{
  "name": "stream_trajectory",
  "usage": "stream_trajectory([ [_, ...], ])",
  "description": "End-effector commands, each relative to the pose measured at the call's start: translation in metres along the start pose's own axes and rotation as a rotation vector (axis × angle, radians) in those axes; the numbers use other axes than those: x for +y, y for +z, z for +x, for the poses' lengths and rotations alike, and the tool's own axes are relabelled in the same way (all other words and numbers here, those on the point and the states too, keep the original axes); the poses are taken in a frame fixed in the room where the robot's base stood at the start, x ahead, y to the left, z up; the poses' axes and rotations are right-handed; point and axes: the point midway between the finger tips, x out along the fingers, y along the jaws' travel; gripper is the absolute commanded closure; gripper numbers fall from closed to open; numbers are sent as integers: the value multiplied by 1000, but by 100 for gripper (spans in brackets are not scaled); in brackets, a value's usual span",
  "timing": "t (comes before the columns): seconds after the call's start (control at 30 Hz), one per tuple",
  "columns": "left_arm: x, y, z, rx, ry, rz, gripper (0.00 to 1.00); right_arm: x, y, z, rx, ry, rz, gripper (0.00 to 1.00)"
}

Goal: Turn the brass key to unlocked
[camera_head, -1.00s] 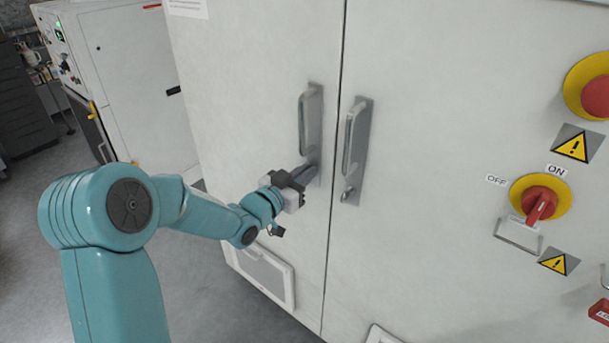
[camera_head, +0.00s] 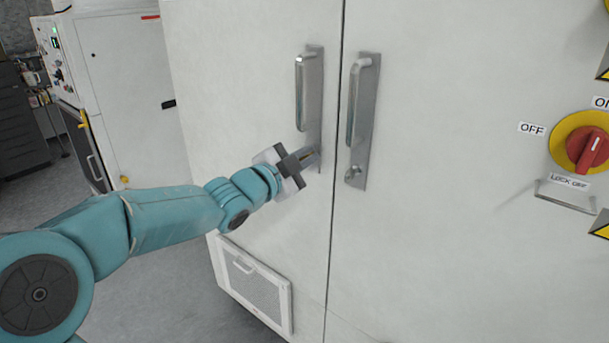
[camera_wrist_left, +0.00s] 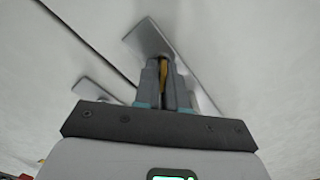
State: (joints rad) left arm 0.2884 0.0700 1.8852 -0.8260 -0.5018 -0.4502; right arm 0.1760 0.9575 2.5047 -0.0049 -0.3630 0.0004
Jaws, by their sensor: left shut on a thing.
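The brass key (camera_wrist_left: 163,70) shows as a thin yellow strip between the fingers of my left gripper (camera_wrist_left: 164,82) in the left wrist view. The fingers are shut on it, close to the metal handle plate (camera_wrist_left: 147,40) of the left cabinet door. In the head view my left gripper (camera_head: 312,157) is at the lower end of the left door's handle plate (camera_head: 314,60). The fingers hide most of the key and its lock there, so I cannot tell the key's angle. My right gripper is not in view.
The right door has its own handle (camera_head: 361,100) with a lock (camera_head: 353,173) below it, close to the right of my gripper. A red rotary switch (camera_head: 590,147) on a yellow disc is farther right. A vent panel (camera_head: 256,285) is low on the left door.

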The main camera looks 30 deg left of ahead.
Motion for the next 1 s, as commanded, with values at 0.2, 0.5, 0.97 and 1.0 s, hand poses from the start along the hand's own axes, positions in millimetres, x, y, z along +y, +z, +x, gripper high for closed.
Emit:
stream_trajectory([
  [0.2, 5, 3, 0, 2, -3, 204, 100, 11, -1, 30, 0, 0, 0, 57],
  [0.5, 6, 3, 0, 1, -2, 468, 100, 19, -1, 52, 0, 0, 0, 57],
  [0.97, 5, 2, 0, 1, -2, 701, 100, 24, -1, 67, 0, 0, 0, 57],
  [1.0, 5, 2, 0, 1, -2, 711, 100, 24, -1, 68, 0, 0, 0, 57],
])
